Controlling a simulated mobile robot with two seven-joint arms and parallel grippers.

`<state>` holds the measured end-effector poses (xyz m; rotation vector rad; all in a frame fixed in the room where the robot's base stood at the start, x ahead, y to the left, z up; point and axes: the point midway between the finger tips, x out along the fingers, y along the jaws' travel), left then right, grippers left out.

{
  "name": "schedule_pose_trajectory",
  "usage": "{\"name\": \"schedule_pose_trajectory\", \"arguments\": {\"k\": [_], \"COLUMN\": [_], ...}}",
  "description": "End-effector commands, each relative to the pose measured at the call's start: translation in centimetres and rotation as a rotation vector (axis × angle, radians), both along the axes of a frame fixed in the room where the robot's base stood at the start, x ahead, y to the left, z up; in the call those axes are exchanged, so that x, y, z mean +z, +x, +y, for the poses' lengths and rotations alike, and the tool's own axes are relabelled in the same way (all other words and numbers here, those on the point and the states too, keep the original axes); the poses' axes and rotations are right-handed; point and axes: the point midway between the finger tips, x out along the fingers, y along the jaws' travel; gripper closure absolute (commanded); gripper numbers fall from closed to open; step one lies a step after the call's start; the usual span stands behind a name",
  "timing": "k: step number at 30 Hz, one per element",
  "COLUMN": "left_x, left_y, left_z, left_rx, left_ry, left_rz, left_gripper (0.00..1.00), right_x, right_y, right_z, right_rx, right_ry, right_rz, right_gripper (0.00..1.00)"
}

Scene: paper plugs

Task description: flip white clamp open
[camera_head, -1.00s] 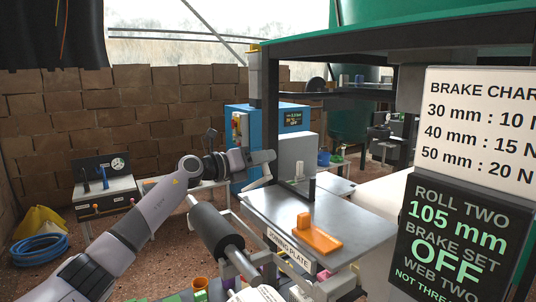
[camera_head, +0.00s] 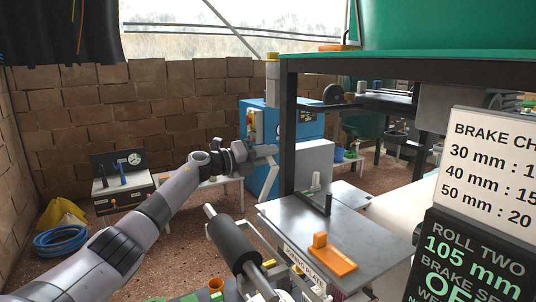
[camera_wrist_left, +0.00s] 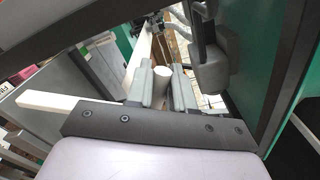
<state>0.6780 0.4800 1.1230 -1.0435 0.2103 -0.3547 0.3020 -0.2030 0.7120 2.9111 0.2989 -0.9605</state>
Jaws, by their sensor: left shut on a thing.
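My left gripper (camera_head: 265,151) reaches in from the left, near the blue cabinet in the head view. In the left wrist view its two grey fingers (camera_wrist_left: 162,88) are shut on a pale round piece (camera_wrist_left: 162,82), seemingly part of the white clamp. A long white bar (camera_wrist_left: 65,104) runs to the left under the gripper. In the head view a thin white piece (camera_head: 247,182) slants down below the gripper. The clamp's hinge is hidden, so I cannot tell how far open it stands. My right gripper is not in view.
A steel joining plate (camera_head: 300,225) carries an orange block (camera_head: 330,258) and a black post (camera_head: 328,204). A dark roller (camera_head: 233,242) lies left of it. The dark frame post (camera_head: 288,135) stands just right of the gripper. A sign (camera_head: 495,180) blocks the right side.

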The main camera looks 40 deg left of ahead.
Motion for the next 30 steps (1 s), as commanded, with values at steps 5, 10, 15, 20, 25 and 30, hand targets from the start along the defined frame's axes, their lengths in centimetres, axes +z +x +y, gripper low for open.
{"name": "schedule_pose_trajectory", "arguments": {"k": [5,10,15,20,25,30], "left_x": [0.1,0.2,0.2,0.1,0.0,-0.2], "left_y": [0.0,0.0,0.0,-0.1,-1.0,-2.9], "left_z": [0.2,0.2,0.2,0.2,0.7,1.4], "left_rx": [0.004,0.005,0.004,0.002,0.004,0.005], "left_ry": [-0.007,-0.007,-0.006,-0.005,-0.004,0.000], "left_rz": [-0.001,-0.001,-0.001,-0.001,-0.001,0.001], "left_gripper": [1.00,0.65,0.60,0.60,0.60,0.60], "right_x": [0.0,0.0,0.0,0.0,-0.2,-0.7], "right_y": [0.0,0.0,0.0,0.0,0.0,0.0], "right_z": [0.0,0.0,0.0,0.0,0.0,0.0], "right_rx": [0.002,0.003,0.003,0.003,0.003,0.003], "right_ry": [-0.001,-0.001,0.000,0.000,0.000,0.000], "right_rz": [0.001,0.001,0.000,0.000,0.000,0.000], "right_gripper": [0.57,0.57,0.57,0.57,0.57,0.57]}}
